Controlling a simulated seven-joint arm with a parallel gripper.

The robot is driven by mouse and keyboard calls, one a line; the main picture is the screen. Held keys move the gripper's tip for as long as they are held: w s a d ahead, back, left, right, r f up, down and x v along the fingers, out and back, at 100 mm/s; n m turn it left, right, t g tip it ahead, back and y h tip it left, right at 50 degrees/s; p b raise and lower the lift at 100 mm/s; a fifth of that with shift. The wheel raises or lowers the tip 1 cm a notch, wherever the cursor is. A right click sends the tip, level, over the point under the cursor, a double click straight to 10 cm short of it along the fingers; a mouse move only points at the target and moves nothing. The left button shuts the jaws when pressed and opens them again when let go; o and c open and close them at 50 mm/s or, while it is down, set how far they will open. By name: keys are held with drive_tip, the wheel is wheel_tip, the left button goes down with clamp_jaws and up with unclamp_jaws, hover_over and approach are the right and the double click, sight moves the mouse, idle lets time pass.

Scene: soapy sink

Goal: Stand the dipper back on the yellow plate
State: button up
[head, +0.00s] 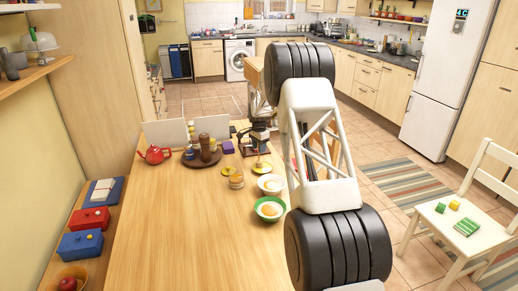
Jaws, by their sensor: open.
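My gripper (258,151) is small and partly hidden behind my arm, pointing down over the far right part of the wooden table. It is open. A yellow plate (262,166) lies just below it; whether they touch is unclear. Another small yellow disc (230,170) lies to the left, with something dark on or beside it. I cannot make out the dipper for certain; it is too small here or hidden.
A white bowl (271,183) and a green-rimmed bowl (259,211) stand nearer along the right edge. A stack of amber round items (236,181) stands left of them. A brown tray (188,162) with jars and a red teapot (155,154) are further left. The near tabletop is clear.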

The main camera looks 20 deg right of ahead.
wheel_tip(320, 180, up, 12)
drive_tip(key=shift+f, duration=0.15)
idle(0.5)
idle(0.3)
idle(0.4)
drive_tip(key=shift+s+r, duration=0.2)
drive_tip(key=shift+r, duration=0.1)
drive_tip(key=s+a+r+n, duration=0.25)
drive_tip(key=s+r, duration=0.35)
drive_tip(key=s, duration=0.5)
drive_tip(key=s+a+r+n+t, duration=0.1)
drive_tip(key=s+a+r+n, duration=0.15)
drive_tip(key=s+r, duration=0.7)
drive_tip(key=s+a+r+n, duration=0.2)
drive_tip(key=s+a+r, duration=0.15)
drive_tip(key=s, duration=1.05)
drive_tip(key=s+a+f+n, duration=0.1)
drive_tip(key=s+f+n, duration=0.1)
drive_tip(key=s, duration=1.1)
drive_tip(key=s+a+f+n+t, duration=0.1)
drive_tip(key=s+a+f+n, duration=0.1)
drive_tip(key=s, duration=1.1)
drive_tip(key=s+a+f+n, duration=0.1)
drive_tip(key=s+f+n, duration=0.1)
drive_tip(key=s, duration=1.1)
drive_tip(key=shift+s+a+f+t, duration=0.15)
drive_tip(key=shift+s+f+t, duration=0.1)
drive_tip(key=shift+t, duration=0.05)
